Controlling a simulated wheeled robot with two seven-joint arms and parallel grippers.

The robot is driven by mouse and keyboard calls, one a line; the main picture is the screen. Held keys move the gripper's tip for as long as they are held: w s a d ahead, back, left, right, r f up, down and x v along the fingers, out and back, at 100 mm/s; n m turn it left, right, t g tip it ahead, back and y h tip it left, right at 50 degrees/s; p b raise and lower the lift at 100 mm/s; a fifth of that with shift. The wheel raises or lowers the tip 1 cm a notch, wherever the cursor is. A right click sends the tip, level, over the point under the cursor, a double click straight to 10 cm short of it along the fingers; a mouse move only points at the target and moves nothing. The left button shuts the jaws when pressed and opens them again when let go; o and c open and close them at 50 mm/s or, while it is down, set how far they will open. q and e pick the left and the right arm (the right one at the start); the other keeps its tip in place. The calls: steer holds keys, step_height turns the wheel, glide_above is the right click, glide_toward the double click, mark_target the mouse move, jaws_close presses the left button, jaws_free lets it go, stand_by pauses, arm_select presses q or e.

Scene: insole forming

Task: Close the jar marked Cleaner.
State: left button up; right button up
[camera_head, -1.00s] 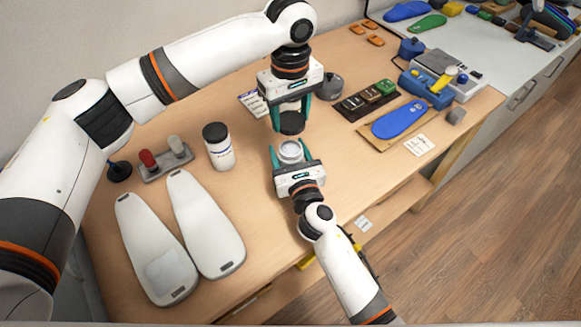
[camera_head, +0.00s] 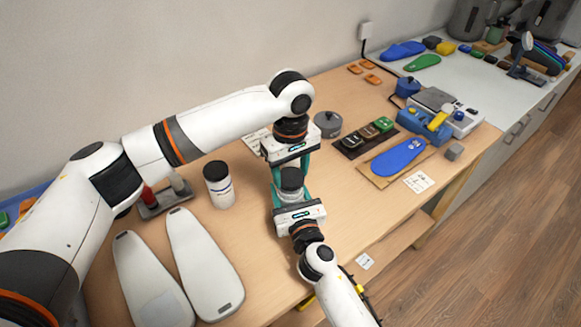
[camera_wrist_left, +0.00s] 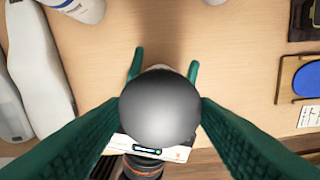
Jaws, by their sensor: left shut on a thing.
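My left gripper (camera_head: 291,172) points down and is shut on a dark round lid (camera_head: 291,179). In the left wrist view the lid (camera_wrist_left: 159,108) sits between the green fingers and covers most of what is below. The small pale jar (camera_head: 291,195) is directly under the lid, between the fingers of my right gripper (camera_head: 291,188), which is shut on it. The lid is at the jar's mouth; I cannot tell whether it is seated or slightly above. The jar's marking is not readable.
A white bottle with a dark cap (camera_head: 219,185) stands to the left. Two pale insole-shaped plates (camera_head: 205,262) lie at the front left. A grey round pot (camera_head: 328,124), a dark tray (camera_head: 362,140) and a blue insole (camera_head: 399,157) are to the right.

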mark_target(286, 198)
arm_select(q)
steer(key=shift+f, duration=0.15)
steer(key=shift+f, duration=0.75)
steer(key=shift+f, duration=0.6)
